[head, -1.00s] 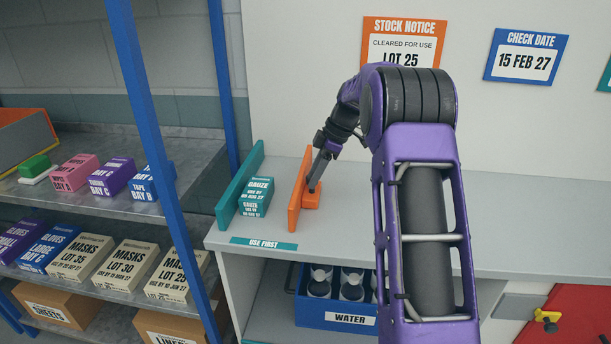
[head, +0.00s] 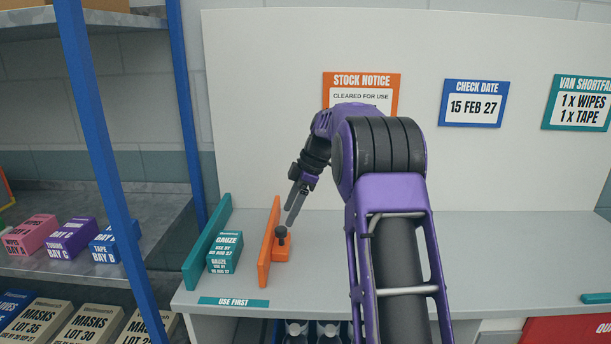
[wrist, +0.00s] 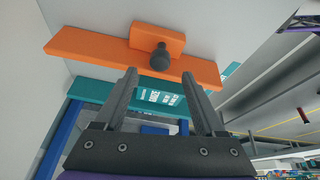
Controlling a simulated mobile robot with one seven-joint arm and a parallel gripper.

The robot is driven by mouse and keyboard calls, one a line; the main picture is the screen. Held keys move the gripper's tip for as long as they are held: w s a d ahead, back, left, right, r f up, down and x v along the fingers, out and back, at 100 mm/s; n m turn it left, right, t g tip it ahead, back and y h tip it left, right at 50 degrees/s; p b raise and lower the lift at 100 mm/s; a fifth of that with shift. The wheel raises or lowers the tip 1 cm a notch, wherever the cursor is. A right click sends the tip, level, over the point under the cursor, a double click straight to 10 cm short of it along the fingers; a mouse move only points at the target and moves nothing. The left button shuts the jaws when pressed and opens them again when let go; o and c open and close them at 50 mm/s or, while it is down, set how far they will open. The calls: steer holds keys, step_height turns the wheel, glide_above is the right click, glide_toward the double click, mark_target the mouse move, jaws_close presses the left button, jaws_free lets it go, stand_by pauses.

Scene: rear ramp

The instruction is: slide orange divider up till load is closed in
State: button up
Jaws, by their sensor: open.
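The orange divider (head: 267,246) stands upright on the grey counter, with an orange foot and a dark round knob on its right side. The teal gauze box (head: 225,254) stands just left of it, with a narrow gap between them. A fixed-looking teal divider (head: 206,243) stands left of the gauze. My gripper (head: 290,222) is open and empty, above and beside the knob. In the wrist view, the open fingers (wrist: 158,82) point toward the orange divider (wrist: 88,45) and its knob (wrist: 161,57); the gauze (wrist: 160,93) shows between and beyond the fingers.
A "USE FIRST" label (head: 233,302) lies along the counter's front edge. A blue shelf post (head: 105,160) stands to the left, before shelves of boxes. A wall panel with notices rises behind.

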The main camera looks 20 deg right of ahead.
steer(key=p+v, duration=0.1)
steer(key=v, duration=1)
steer(key=shift+r+p, duration=0.35)
steer(key=shift+s, duration=0.1)
